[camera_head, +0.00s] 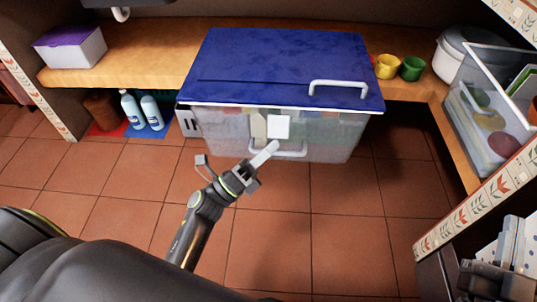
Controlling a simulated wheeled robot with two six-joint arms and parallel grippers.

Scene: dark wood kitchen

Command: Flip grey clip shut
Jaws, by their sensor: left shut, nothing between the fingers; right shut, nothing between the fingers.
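A large clear storage box (325,142) with a blue lid (290,55) stands at the front of the wooden shelf. One pale grey U-shaped clip (338,83) stands up at the lid's front right. A similar pale bar (291,154) lies low on the box front, partly behind my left gripper. I cannot tell whether it is a clip or a handle. My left gripper (268,150) is shut and empty, its fingertips in front of the box front below the white label (278,126); contact is unclear. My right gripper (513,238) is shut and empty at the lower right.
Yellow (387,66) and green (412,68) cups stand right of the box. A clear bin (488,105) sits on the right shelf. Two bottles (131,110) stand at left below the shelf. The tiled floor (330,230) in front is clear.

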